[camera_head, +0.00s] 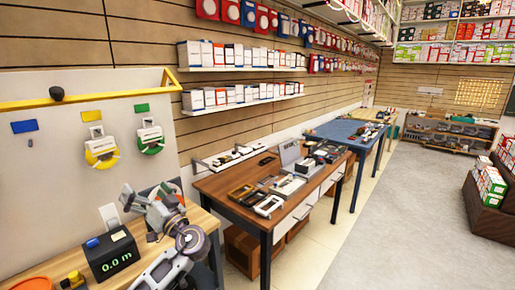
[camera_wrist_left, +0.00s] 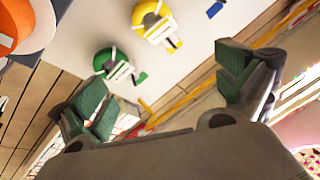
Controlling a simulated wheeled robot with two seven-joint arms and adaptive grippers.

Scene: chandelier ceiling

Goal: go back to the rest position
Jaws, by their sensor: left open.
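My left gripper (camera_head: 141,214) is above the near wooden workbench (camera_head: 205,225), in front of the pale wall panel (camera_head: 60,160). In the left wrist view the left gripper (camera_wrist_left: 165,88) shows its two green-padded fingers wide apart, with nothing between them. Behind the fingers in that view are a green round device (camera_wrist_left: 103,61) and a yellow round device (camera_wrist_left: 155,20) on the panel. My right gripper is not in view.
A black display box (camera_head: 112,257) reading "0.0 m" stands close beside the left gripper. The yellow device (camera_head: 101,152) and green device (camera_head: 150,138) hang on the panel. A brown table (camera_head: 232,192) with gadgets stands to the right. The grey floor (camera_head: 410,220) is clear.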

